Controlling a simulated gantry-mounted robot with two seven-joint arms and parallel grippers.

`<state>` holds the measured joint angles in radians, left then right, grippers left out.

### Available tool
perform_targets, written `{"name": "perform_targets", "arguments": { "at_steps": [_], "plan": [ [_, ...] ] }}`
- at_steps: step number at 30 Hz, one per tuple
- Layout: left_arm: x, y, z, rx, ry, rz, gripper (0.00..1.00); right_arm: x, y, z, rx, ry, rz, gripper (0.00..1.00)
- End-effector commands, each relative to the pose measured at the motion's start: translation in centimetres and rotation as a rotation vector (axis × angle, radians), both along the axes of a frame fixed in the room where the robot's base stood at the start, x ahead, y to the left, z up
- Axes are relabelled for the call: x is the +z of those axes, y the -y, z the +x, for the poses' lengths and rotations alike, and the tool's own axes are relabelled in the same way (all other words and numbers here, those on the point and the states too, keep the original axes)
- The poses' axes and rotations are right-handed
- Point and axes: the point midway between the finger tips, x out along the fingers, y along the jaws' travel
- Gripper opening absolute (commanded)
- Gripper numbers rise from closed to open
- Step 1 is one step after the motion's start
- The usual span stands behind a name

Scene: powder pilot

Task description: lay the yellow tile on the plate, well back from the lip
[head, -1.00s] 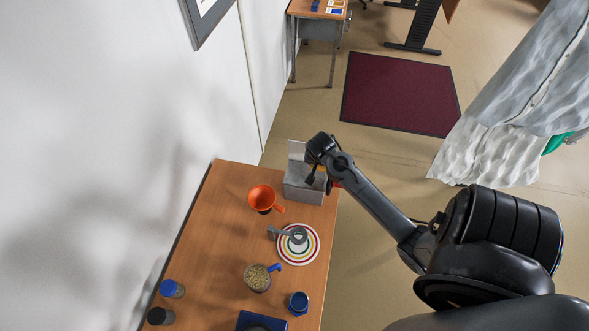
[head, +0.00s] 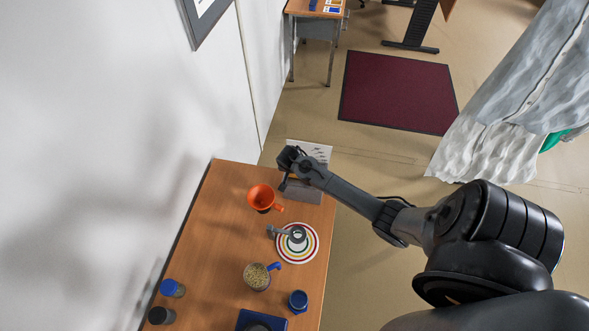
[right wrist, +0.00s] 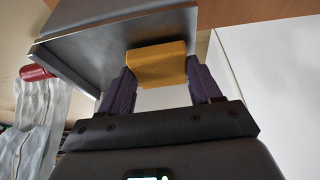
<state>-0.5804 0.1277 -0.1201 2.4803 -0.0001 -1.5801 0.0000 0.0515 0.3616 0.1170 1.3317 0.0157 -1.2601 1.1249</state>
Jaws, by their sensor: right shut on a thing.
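The yellow tile (right wrist: 157,65) is between the fingers of my right gripper (right wrist: 160,82) in the right wrist view, held at its edge. The gripper is shut on it. The tile appears in front of a grey metal box (right wrist: 110,40); I cannot tell whether they touch. In the head view my right gripper (head: 285,183) is over the left part of that box (head: 309,195), mostly hidden by its own wrist. My left gripper is not in view.
An orange funnel (head: 261,197) stands close to the gripper on the wooden table (head: 215,245). A jug of grains (head: 256,277), a blue pot (head: 298,301) and two jars stand nearer. A printed white card (head: 312,150) is behind the box.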

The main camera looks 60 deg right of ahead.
Motion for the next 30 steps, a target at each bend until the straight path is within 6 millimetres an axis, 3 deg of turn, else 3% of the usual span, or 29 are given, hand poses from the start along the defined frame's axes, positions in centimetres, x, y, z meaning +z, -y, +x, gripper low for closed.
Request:
{"name": "perform_targets", "arguments": {
  "at_steps": [13, 14, 18, 30],
  "plan": [
    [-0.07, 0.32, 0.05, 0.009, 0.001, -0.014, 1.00, -0.57, 0.00, 0.06, 0.001, 0.002, 0.000, 0.30],
    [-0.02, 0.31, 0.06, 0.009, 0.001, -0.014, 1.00, -0.49, -0.01, 0.05, 0.001, 0.002, 0.000, 0.68],
    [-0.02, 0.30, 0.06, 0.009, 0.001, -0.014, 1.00, -0.49, -0.01, 0.04, 0.002, 0.001, 0.000, 0.89],
    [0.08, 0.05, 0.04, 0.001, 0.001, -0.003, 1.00, 0.02, -0.09, -0.01, 0.000, 0.001, -0.001, 0.89]
  ]
}}
